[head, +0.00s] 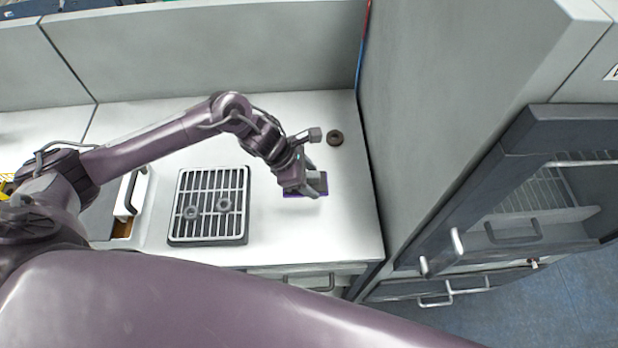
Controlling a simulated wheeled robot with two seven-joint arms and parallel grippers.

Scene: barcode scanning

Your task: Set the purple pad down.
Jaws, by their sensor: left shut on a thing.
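The purple pad (322,186) is a dark, flat piece with a purple edge, in the right part of the white counter in the head view. My left gripper (313,188) is over it with its fingers closed on it. The gripper hides part of the pad. The pad is at or just above the counter top; I cannot tell whether it touches. My right gripper is not in the head view.
The white counter (345,235) is clear in front and to the right. A tall grey wall (430,90) borders it on the right.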

